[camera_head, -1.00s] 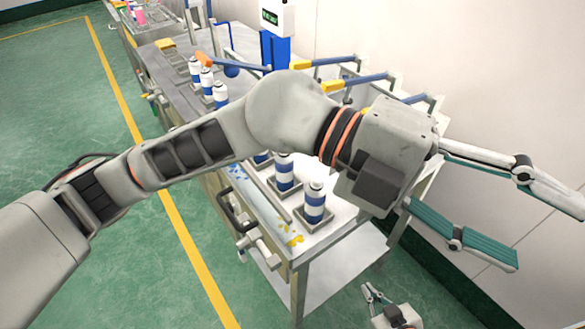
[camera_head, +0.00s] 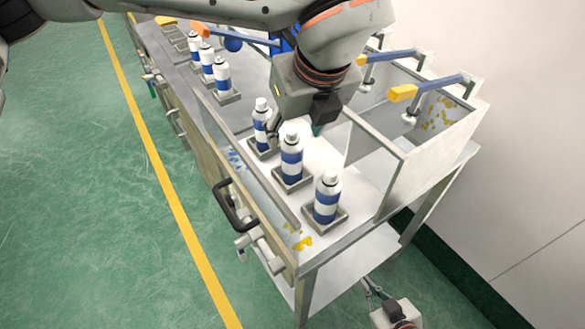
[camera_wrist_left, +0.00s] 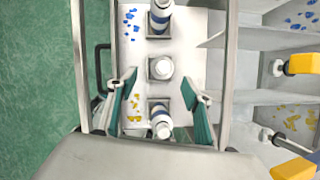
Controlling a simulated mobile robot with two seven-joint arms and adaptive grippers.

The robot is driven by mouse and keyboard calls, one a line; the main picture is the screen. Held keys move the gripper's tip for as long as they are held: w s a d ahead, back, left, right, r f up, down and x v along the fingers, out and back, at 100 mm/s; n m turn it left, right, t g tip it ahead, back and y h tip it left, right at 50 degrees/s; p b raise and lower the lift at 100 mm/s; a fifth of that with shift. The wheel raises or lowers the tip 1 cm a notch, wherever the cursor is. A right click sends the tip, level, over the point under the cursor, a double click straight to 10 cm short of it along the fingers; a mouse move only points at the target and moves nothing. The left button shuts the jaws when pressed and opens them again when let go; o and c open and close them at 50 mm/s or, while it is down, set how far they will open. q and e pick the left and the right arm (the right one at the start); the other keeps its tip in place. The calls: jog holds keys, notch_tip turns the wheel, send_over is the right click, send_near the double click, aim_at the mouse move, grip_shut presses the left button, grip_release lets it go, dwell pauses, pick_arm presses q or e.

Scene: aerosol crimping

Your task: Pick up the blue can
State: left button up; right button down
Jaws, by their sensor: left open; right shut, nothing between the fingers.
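Several white cans with blue bands stand upright in square holders on the bench. Nearest me in the head view are a near can (camera_head: 327,200), a middle can (camera_head: 291,162) and a far can (camera_head: 261,125). My left gripper (camera_head: 295,132) is open, pointing down, with its fingers partly hidden behind the middle can's top. In the left wrist view the open left gripper (camera_wrist_left: 159,78) has the middle can (camera_wrist_left: 160,67) between its fingertips, seen from above; contact cannot be told. The near can (camera_wrist_left: 161,122) lies below it there. My right gripper (camera_head: 370,288) is shut and empty, low beside the bench.
A raised panel with a black handle (camera_head: 229,206) runs along the bench's left side. Partition walls (camera_head: 440,160) and blue levers with yellow ends (camera_head: 402,93) stand on the right. More cans (camera_head: 222,75) stand farther back. Green floor is open at left.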

aim_at(294, 142)
pick_arm(q)
jog(key=shift+w+a+f, duration=0.1)
jog(key=shift+w+f, duration=0.05)
jog(key=shift+f, duration=0.45)
jog(key=shift+x, duration=0.85)
jog(key=x, duration=0.4)
jog(key=shift+w+f+p, duration=0.1)
jog(key=shift+p, duration=0.3)
jog(key=shift+w+f, duration=0.15)
jog(key=shift+f, duration=0.3)
jog(key=c, duration=1.1)
jog(key=shift+c, duration=0.8)
